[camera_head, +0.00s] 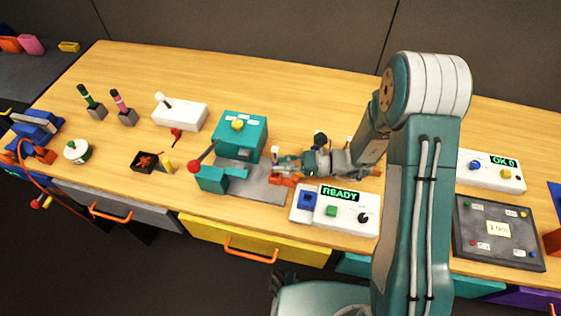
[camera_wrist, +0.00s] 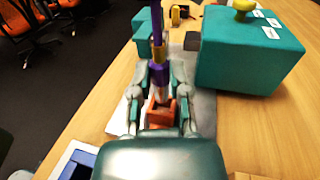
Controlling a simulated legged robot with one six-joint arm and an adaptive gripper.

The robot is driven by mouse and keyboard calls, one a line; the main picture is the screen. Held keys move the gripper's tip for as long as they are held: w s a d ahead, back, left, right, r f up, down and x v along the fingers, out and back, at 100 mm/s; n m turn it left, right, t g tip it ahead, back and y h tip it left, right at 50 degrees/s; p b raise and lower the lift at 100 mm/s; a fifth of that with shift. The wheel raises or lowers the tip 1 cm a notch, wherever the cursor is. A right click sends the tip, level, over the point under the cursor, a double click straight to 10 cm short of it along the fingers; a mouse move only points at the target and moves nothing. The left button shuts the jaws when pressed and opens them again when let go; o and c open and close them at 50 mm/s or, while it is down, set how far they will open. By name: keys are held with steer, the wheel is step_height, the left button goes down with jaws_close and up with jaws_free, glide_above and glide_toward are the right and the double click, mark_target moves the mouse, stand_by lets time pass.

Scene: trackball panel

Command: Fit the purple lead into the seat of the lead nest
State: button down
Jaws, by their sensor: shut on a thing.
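The purple lead (camera_wrist: 158,73) stands roughly upright between the fingers of my gripper (camera_wrist: 159,82) in the wrist view. It has a gold-brown band, and a pale lower part below the purple. My gripper is shut on it. An orange block with an opening (camera_wrist: 161,113), which looks like the lead nest, shows beneath the lead's lower end. Whether the lead is in its seat or just in front of it cannot be told. In the head view my gripper (camera_head: 279,167) is over the orange block (camera_head: 281,181), at the right of the grey plate, and partly hides it.
A teal machine (camera_head: 240,135) with a yellow knob stands left of my gripper, and a red-balled lever (camera_head: 195,166) is beside it. A white box reading READY (camera_head: 345,212) stands close in front. Bare wood (camera_head: 300,85) lies behind.

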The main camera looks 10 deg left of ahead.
mark_target(281, 174)
steer(key=shift+f, duration=1.6)
stand_by(0.6)
steer(key=c, duration=0.5)
jaws_free()
steer(key=shift+r, duration=0.1)
step_height(281, 174, up, 10)
steer(key=shift+f, duration=0.15)
